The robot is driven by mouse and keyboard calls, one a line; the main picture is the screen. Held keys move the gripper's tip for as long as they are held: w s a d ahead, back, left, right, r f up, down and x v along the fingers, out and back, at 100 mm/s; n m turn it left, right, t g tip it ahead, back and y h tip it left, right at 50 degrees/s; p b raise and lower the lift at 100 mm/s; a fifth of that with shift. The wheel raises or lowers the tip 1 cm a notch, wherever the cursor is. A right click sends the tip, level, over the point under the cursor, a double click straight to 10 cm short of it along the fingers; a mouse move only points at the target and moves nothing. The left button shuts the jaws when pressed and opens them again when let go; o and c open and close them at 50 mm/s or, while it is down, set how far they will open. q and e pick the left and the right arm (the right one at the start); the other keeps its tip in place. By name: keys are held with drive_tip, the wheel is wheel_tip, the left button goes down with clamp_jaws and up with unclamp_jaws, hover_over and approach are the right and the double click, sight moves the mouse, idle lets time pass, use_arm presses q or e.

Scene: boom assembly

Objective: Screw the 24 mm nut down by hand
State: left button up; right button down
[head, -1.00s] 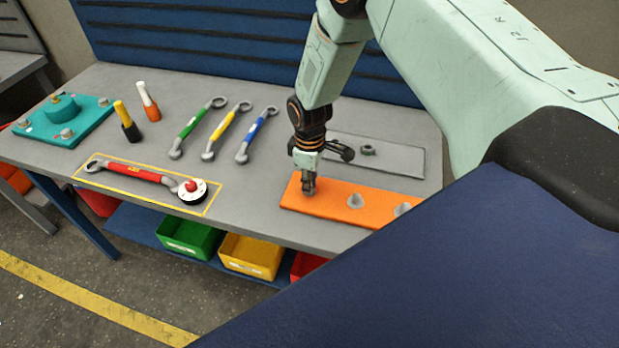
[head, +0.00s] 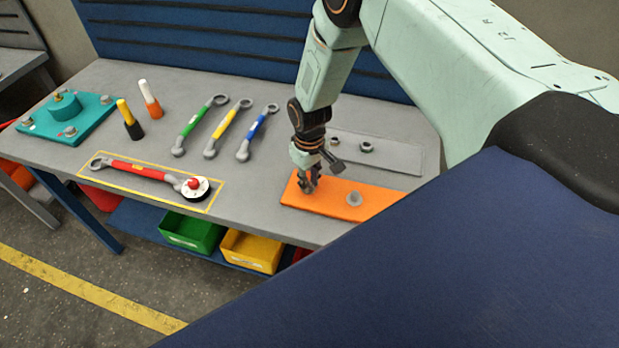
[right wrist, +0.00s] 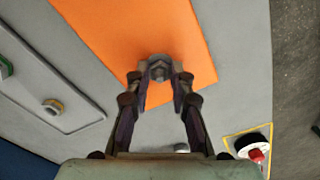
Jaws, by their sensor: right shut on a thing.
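My right gripper (head: 310,187) points down at the left end of the orange plate (head: 334,204). In the right wrist view its fingertips are shut around a grey hex nut (right wrist: 158,69) at the plate's edge area. I take this as the 24 mm nut; its size mark cannot be read. The fingers hide its sides, and I cannot tell how far down its stud it sits. A bare grey stud (head: 354,199) stands further right on the orange plate. My left gripper is not in view.
A grey tray (head: 400,157) behind holds two nuts (head: 366,147). Green, yellow and blue wrenches (head: 225,130) lie left of it. A red torque wrench (head: 140,172) lies in a yellow outline at the front. A teal plate (head: 90,122) and two markers (head: 150,99) are further left.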

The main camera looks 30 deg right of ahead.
drive_tip(key=m+p, duration=0.1)
drive_tip(key=m, duration=0.2)
drive_tip(key=shift+s+r+p, duration=0.1)
drive_tip(key=shift+p, duration=0.2)
drive_tip(key=shift+m+p, duration=0.35)
drive_tip(key=shift+m, duration=1.15)
drive_tip(key=m+p, duration=0.1)
drive_tip(key=m, duration=0.2)
drive_tip(key=shift+m, duration=1.5)
